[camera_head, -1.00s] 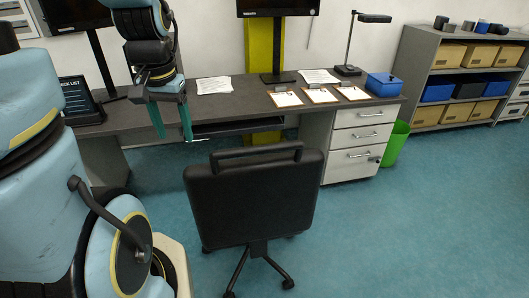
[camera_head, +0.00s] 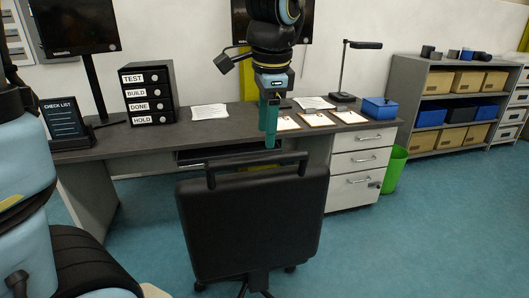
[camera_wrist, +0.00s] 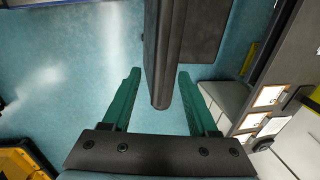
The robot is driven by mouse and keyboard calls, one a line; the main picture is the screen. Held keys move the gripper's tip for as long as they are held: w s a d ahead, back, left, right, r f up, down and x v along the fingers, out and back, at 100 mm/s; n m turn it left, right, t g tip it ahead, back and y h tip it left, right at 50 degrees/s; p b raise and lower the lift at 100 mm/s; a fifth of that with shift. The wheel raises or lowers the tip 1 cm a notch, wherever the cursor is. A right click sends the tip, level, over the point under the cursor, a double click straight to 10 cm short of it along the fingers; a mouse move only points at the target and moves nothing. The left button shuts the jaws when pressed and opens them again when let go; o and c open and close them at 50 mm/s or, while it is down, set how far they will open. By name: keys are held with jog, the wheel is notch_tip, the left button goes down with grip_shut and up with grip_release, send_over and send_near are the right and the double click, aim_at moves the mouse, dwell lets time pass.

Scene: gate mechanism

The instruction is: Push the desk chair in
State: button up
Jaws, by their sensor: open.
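The black desk chair (camera_head: 250,225) stands in front of the grey desk (camera_head: 105,142), its backrest facing me and a bar along its top. My gripper (camera_head: 268,146) is above the right part of that bar in the head view, fingers pointing down. In the wrist view the green fingers are apart (camera_wrist: 158,74), with the chair's dark top bar (camera_wrist: 164,60) running between them in the picture. I see no finger touching it; the height gap is hard to judge. The chair's seat is hidden behind its backrest in the head view.
White drawers (camera_head: 361,160) support the desk's right end, with a green bin (camera_head: 393,170) beside them. Clipboards, a lamp (camera_head: 343,75), a blue box (camera_head: 380,108) and a labelled black drawer unit (camera_head: 148,93) stand on the desk. Open floor lies right of the chair.

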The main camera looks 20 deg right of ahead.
aim_at(265, 156)
jog(key=f, duration=0.4)
jog(key=w+f, duration=0.1)
jog(key=f, duration=0.1)
jog(key=shift+w+d+f, duration=0.1)
jog(key=shift+f, duration=0.15)
grip_shut()
dwell(1.2)
